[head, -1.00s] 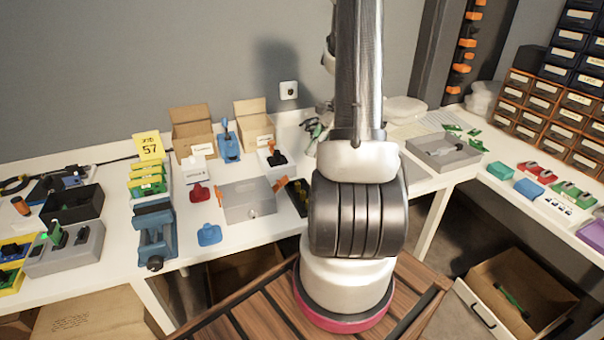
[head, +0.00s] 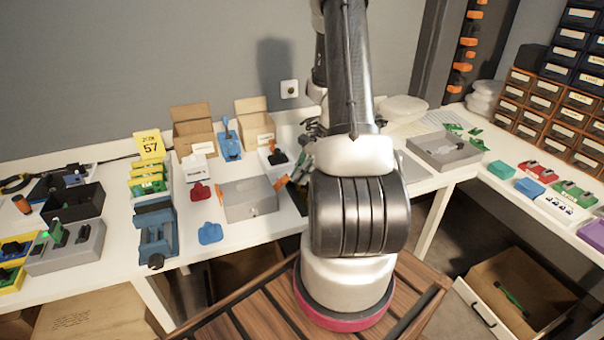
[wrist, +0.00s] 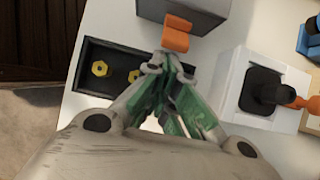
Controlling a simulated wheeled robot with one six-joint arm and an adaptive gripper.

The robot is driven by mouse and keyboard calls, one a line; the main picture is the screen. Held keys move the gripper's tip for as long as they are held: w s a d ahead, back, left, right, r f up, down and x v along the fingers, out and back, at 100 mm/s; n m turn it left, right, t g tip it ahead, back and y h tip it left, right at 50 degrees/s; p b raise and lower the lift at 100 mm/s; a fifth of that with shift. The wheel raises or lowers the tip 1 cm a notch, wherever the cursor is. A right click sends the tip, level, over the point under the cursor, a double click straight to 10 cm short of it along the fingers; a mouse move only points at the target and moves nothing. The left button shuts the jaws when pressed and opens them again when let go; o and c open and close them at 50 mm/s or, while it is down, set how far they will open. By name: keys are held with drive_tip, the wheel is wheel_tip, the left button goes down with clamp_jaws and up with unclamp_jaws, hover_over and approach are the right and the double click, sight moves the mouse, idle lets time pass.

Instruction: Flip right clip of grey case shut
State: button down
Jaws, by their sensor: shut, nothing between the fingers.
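The grey case (head: 250,202) lies closed on the white table in the head view. Its orange left clip (head: 220,196) and orange right clip (head: 281,183) sit at its two sides. The right clip sticks out at a slant from the case side. In the wrist view a part of the grey case (wrist: 190,8) shows at the top, with the orange right clip (wrist: 177,34) standing out from its side. My gripper (wrist: 170,62) is shut and empty, its green-padded fingertips just short of the clip. I cannot tell whether they touch it.
A black tray with yellow nuts (wrist: 92,88) lies beside my fingers in the wrist view. On the other side is a white box (wrist: 240,68) holding a black, orange-handled item. A blue piece (head: 210,233) and a red piece (head: 199,191) lie left of the case.

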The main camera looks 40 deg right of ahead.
sight(286, 178)
drive_tip(key=shift+w+a+r+g+h, duration=0.1)
drive_tip(key=shift+a+r+g+h, duration=0.2)
drive_tip(key=shift+r+h, duration=0.35)
drive_tip(key=a+r+h, duration=0.1)
drive_tip(key=w+a+r+h, duration=0.1)
drive_tip(key=h, duration=0.1)
drive_tip(key=shift+a+r+g, duration=0.15)
drive_tip(key=shift+r+g, duration=0.25)
drive_tip(key=shift+w+a+r, duration=0.1)
drive_tip(key=shift+a+r, duration=0.2)
drive_tip(key=shift+a, duration=0.25)
drive_tip(key=shift+d, duration=0.1)
drive_tip(key=shift+r, duration=0.75)
